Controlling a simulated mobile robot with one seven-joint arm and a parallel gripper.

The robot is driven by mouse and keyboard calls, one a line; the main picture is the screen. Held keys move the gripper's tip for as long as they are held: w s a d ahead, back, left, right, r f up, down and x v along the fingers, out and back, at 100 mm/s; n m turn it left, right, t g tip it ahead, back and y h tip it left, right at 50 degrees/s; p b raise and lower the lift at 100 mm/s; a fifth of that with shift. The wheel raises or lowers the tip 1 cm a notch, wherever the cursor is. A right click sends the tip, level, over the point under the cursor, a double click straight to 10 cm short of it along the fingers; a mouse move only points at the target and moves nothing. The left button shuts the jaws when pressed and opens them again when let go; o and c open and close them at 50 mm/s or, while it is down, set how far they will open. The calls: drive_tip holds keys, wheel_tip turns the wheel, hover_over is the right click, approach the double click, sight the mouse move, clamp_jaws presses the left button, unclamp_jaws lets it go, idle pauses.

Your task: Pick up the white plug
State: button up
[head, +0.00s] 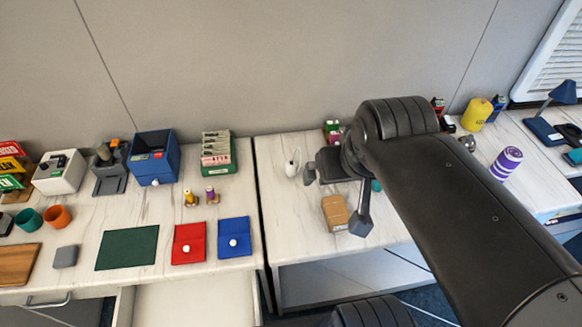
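A small white item with a thin upright tip (292,165) stands near the left end of the right-hand table (305,222); it may be the white plug, but it is too small to be sure. My gripper (336,200) is over that table, just right of the white item and apart from it. Its two dark fingers are spread, with nothing seen held between them. My arm hides much of the table behind and to the right.
The left table holds a blue bin (153,160), a green card tray (219,155), red (188,245) and blue (234,238) pouches with white round buttons, and a green mat (128,248). An open drawer (190,303) juts out below.

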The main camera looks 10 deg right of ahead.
drive_tip(key=shift+c, duration=0.2)
idle(0.3)
drive_tip(key=c, duration=0.8)
